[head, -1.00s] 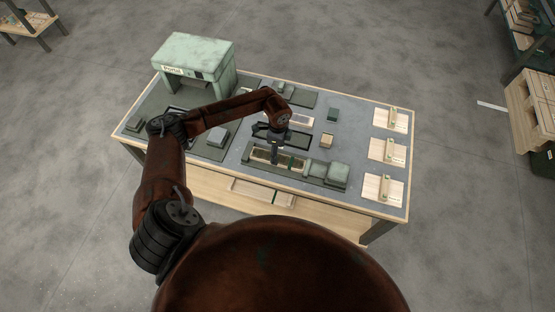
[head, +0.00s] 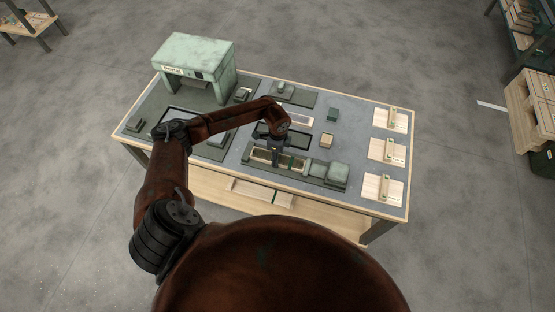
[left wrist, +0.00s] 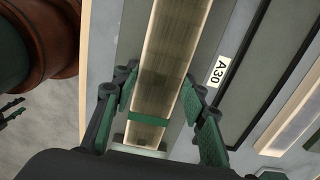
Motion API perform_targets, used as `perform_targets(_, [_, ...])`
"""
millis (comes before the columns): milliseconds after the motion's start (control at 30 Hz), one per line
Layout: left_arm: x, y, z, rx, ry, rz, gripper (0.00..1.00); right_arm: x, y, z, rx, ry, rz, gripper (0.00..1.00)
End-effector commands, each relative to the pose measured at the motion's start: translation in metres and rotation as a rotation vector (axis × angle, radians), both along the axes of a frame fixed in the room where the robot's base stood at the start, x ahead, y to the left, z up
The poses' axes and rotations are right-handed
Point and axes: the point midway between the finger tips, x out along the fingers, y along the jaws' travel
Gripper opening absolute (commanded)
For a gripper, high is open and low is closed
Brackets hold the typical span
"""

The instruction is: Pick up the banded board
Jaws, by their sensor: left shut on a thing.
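The banded board is a long pale wooden board with a green band around it. It lies in a long dark holder near the front edge of the table in the head view (head: 262,157). In the left wrist view the banded board (left wrist: 170,60) runs up between my fingers, its green band low in the picture. My left gripper (left wrist: 158,88) is shut on the board, one finger along each side. In the head view the left gripper (head: 276,162) points down at the board's middle and hides part of it. My right gripper is not in view.
A green press-like machine (head: 195,60) stands at the back left of the table (head: 352,115). A green block (head: 338,172) sits right of the board. Several pale wooden pieces (head: 388,151) line the right edge.

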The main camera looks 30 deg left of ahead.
Motion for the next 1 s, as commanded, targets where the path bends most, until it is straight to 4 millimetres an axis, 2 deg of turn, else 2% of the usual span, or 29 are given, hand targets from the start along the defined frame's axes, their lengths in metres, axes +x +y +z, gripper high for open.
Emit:
perform_targets(233, [0.001, 0.000, 0.001, -0.001, -0.001, 0.000, 0.12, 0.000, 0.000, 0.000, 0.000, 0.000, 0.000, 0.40])
perform_targets(567, [0.001, 0.000, 0.005, -0.001, -0.002, 0.000, 0.12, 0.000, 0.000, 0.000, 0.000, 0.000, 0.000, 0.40])
perform_targets(667, [0.002, 0.000, 0.013, -0.002, -0.004, 0.000, 0.12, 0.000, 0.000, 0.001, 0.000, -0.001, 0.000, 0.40])
perform_targets(800, [0.002, 0.000, 0.034, -0.001, -0.005, -0.002, 0.12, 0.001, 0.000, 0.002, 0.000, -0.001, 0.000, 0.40])
perform_targets(867, [-0.007, -0.004, 0.043, -0.001, -0.003, -0.004, 0.12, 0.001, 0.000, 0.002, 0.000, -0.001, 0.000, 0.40])
perform_targets(1000, [-0.031, -0.016, 0.074, -0.001, -0.004, -0.006, 0.12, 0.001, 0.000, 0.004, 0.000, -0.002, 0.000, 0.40])
